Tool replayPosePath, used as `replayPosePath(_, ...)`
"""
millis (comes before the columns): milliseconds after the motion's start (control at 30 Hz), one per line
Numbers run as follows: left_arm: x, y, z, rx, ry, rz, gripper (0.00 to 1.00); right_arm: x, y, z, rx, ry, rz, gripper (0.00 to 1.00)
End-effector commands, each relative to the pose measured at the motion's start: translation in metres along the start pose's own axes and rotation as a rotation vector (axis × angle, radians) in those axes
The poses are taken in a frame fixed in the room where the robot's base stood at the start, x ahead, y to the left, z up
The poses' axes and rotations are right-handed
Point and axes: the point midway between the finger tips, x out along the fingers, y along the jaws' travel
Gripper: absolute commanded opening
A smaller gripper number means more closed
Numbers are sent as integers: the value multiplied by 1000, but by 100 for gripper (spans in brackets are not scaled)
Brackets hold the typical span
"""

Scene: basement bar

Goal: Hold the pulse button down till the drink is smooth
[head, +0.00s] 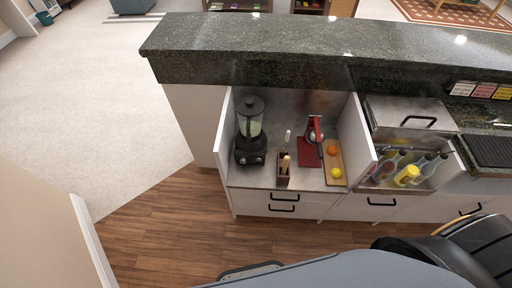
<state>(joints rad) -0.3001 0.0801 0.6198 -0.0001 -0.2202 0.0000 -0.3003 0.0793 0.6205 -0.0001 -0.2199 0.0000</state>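A black blender (250,150) stands upright at the left end of the recessed steel counter, close to the white side panel. Its clear jar (249,125) has a dark lid on top, and something pale greenish shows inside. Small pale marks show on the front of the black base, but the pulse button is too small to make out. Neither of my grippers shows in the head view, and nothing touches the blender.
Right of the blender are a holder with bar tools (283,179), a red press (314,130) and a wooden board (335,168) with orange and yellow fruit. Bottles (405,175) stand farther right. A raised dark stone ledge (250,45) runs behind. Wooden floor (165,225) lies clear in front-left.

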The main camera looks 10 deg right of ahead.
Motion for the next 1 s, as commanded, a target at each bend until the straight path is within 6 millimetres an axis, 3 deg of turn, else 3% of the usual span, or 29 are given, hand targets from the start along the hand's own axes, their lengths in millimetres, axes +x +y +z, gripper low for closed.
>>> replayPosePath(67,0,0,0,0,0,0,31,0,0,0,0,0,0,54)
replayPosePath(467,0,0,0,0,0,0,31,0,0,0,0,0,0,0)
replayPosePath(1000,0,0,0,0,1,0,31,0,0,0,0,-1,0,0)
